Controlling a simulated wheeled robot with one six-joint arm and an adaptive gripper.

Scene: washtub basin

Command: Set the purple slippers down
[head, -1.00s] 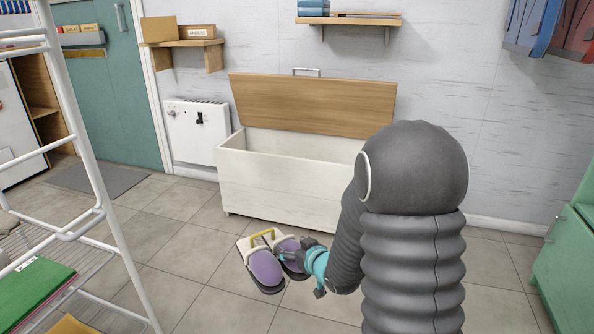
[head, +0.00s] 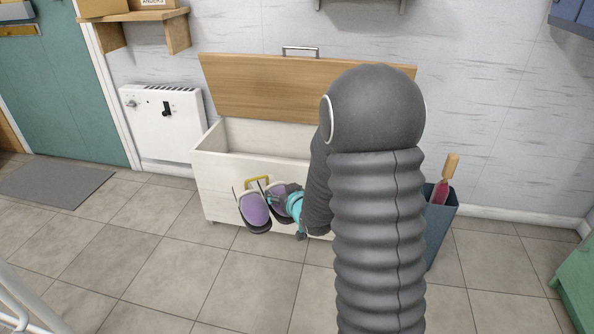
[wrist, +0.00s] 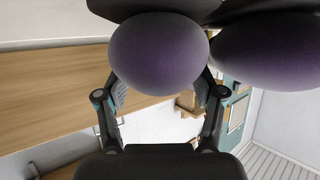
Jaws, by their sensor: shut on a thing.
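The purple slippers (head: 255,209) are a pair with dark soles and a yellow piece at the back. In the head view they hang in front of the white chest's front wall. My gripper (head: 294,206), with teal parts, is shut on them from the right. In the wrist view one purple slipper (wrist: 158,55) sits between the fingers, and the second slipper (wrist: 270,50) is beside it on the right. The gripper's fingertips are hidden behind the slipper in the wrist view. My arm covers the right part of the chest in the head view.
The white chest (head: 222,184) stands open against the wall, its wooden lid (head: 300,88) raised. A white heater (head: 165,124) is left of it. A blue-grey bin (head: 438,222) with a wooden-handled item stands right. A grey mat (head: 55,184) lies left. The tiled floor in front is clear.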

